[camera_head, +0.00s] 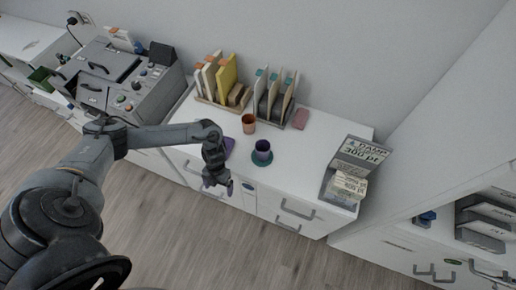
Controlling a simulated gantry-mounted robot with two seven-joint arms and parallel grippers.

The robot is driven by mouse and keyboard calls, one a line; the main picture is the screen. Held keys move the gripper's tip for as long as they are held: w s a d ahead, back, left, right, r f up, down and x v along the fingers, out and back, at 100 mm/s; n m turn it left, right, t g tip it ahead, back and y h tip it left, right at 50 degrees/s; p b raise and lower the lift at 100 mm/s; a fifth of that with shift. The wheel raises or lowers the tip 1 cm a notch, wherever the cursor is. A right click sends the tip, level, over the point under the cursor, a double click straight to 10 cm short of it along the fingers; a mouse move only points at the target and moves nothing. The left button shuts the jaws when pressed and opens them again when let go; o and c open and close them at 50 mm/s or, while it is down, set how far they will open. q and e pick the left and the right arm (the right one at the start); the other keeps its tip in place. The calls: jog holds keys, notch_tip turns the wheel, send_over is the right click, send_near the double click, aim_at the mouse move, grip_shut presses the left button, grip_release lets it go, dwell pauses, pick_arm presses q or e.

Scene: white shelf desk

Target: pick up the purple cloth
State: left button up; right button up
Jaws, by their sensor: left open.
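The purple cloth (229,144) lies flat on the white desk top, left of the cups. My left gripper (217,187) points down in front of it, at the desk's front edge, and its wrist hides part of the cloth. The gripper is open, with dark purplish fingertips apart and nothing seen between them. I cannot tell its exact height over the desk. My right gripper is not in view.
A dark purple cup (262,148) on a green coaster (262,159) and an orange cup (249,124) stand right of the cloth. File racks (272,97) stand behind. A grey machine (122,78) is at left. A paper holder (352,172) is at right.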

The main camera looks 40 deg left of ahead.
aim_at(224, 146)
pick_arm(q)
jog(key=shift+t+y, duration=0.6)
jog(key=shift+y, duration=0.2)
jog(key=w+a+r, duration=0.3)
jog(key=a+r, duration=0.1)
jog(key=w+a+r+p, duration=0.1)
jog(key=w+a+r, duration=0.3)
jog(key=shift+w+r+p, duration=0.1)
jog(key=shift+w+p, duration=0.2)
jog(key=w+a+r+t, duration=0.1)
jog(key=w+a+r, duration=0.3)
jog(key=r, duration=0.2)
jog(key=shift+n, duration=0.4)
jog(key=f, duration=0.3)
jog(key=w+d+f, duration=0.1)
jog(key=shift+f, duration=0.15)
jog(key=shift+w+f, duration=0.1)
jog(key=shift+f, duration=0.95)
jog(key=shift+d+f, duration=0.15)
jog(key=shift+f, duration=2)
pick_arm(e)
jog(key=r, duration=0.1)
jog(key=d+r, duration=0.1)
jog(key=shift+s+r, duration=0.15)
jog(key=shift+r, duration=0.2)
pick_arm(q)
jog(key=shift+c, duration=0.3)
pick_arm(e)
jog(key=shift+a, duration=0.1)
